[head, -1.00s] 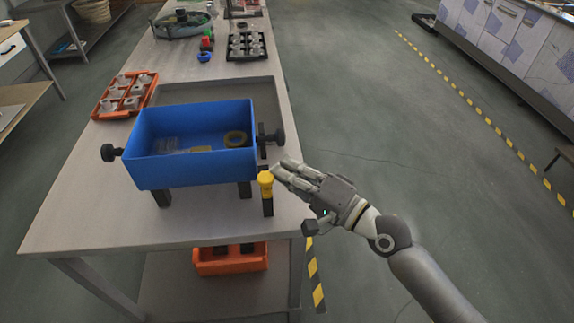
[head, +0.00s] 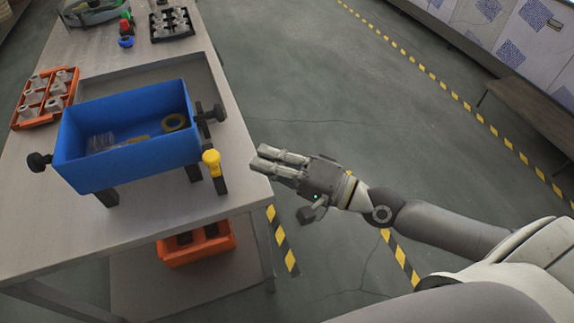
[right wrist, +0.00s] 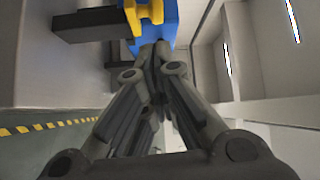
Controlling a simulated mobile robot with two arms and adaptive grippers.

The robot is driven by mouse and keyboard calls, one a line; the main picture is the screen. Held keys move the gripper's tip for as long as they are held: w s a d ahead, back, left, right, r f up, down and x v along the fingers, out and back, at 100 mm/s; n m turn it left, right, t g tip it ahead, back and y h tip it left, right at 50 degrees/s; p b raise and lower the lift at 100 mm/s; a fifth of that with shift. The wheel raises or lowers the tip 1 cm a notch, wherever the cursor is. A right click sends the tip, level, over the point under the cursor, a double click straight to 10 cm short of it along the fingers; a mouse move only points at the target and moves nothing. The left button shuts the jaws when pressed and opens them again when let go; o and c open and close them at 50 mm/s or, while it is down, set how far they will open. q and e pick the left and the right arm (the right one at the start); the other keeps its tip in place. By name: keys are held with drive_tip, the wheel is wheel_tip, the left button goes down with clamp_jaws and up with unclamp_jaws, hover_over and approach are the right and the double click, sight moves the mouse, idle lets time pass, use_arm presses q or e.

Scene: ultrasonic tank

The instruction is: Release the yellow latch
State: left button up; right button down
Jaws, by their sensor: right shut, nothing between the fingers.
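The yellow latch (head: 212,162) stands on a short black post at the right front corner of the blue tank (head: 128,160) in the head view. It also shows at the top of the right wrist view (right wrist: 146,14), just beyond the fingers. My right gripper (head: 258,160) is shut and empty, to the right of the latch and apart from it, out past the table's edge. Its closed fingers also show in the right wrist view (right wrist: 152,52). My left gripper is out of view.
The tank stands on black legs on the grey table (head: 150,217), with black knobs (head: 211,114) at its sides. An orange tray (head: 46,97) is at left and a black tray (head: 171,24) at the back. An orange bin (head: 197,246) sits below. The floor right of the table is clear.

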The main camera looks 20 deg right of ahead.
drive_tip(key=v, duration=0.4)
idle(0.3)
idle(0.4)
